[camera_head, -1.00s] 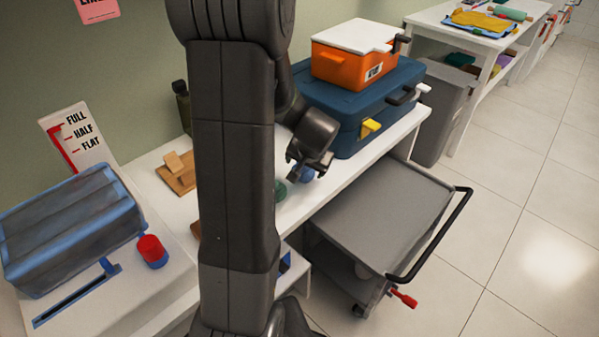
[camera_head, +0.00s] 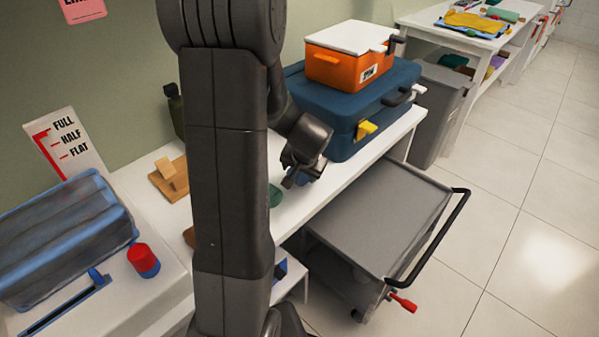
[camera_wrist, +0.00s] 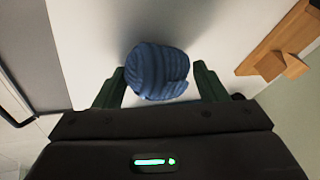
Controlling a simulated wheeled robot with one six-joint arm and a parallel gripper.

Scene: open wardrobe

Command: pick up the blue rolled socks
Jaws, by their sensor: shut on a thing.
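The blue rolled socks (camera_wrist: 157,70) are a ribbed, rounded bundle between the two green fingers of my gripper (camera_wrist: 158,88) in the wrist view. My gripper is shut on them, with a finger at each side. In the head view my gripper (camera_head: 296,175) is over the white bench, left of the blue case, with a little of the blue socks (camera_head: 302,179) showing at its fingers. Most of the bundle is hidden there. I cannot tell whether the socks are clear of the bench top.
The blue case (camera_head: 340,142) with an orange box (camera_head: 342,72) on it stands right of my gripper. A grey cart (camera_head: 380,215) stands in front.

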